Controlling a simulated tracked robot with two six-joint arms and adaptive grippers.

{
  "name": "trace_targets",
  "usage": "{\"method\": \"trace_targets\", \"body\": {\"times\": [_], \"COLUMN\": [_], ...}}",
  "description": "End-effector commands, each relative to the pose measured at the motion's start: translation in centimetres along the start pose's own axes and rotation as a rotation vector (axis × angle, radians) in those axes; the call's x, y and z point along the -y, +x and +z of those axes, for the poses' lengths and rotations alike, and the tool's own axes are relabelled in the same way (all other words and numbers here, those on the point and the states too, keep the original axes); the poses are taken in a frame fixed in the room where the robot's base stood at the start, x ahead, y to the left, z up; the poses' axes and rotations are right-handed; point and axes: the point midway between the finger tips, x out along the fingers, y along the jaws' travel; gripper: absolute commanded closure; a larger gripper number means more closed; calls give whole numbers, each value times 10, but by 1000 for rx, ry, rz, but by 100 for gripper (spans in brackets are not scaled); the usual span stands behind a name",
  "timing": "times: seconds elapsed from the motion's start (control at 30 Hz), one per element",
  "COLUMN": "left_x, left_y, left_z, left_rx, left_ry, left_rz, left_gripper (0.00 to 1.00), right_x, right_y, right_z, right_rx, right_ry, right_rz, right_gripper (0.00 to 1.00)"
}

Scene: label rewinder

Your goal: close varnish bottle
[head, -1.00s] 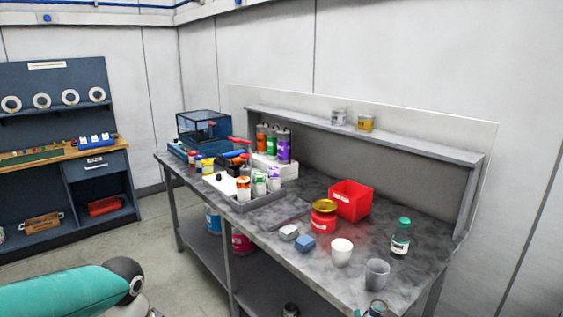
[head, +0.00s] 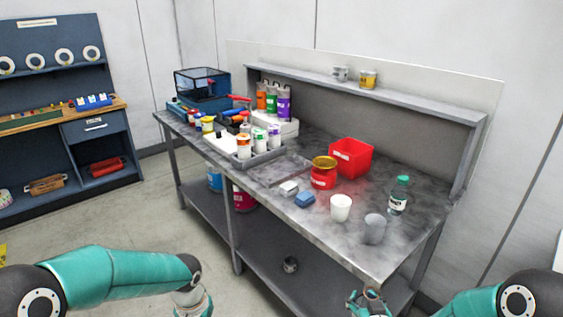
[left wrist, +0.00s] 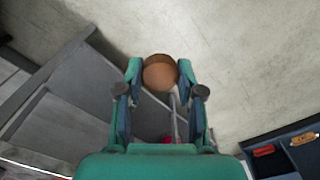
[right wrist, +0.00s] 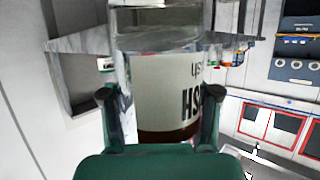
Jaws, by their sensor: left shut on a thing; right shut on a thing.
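In the right wrist view my right gripper (right wrist: 158,95) is shut on a clear bottle (right wrist: 165,70) with a white label, partly readable as "HS", and a dark brown band at its lower end. The bottle's top is cut off by the frame. In the left wrist view my left gripper (left wrist: 160,70) is shut on a round brown thing (left wrist: 160,74), apparently a cap, seen above the floor. In the head view the right gripper (head: 368,298) is at the bottom edge before the bench. The left arm's end is at the bottom, its fingers out of view.
The grey bench (head: 290,215) holds a red bin (head: 351,158), a red jar (head: 323,175), a white cup (head: 341,208), a grey cup (head: 374,229) and a green-capped bottle (head: 399,195). A tray of bottles (head: 262,152) stands farther left. The floor before the bench is clear.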

Motion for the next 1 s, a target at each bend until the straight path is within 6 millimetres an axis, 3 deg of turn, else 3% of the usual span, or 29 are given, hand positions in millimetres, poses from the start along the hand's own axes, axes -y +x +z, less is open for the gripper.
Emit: {"method": "trace_targets", "body": {"times": [0.73, 1.0], "left_x": [-1, -1], "left_y": [0, 0], "left_z": [-3, -3], "left_rx": [0, 0], "left_ry": [-56, -56], "left_rz": [0, 0], "left_gripper": [73, 73], "right_x": [0, 28], "right_y": [0, -14], "right_z": [-4, 6], "right_rx": [0, 2], "right_ry": [-9, -55], "right_rz": [-25, -136], "right_gripper": [100, 100]}}
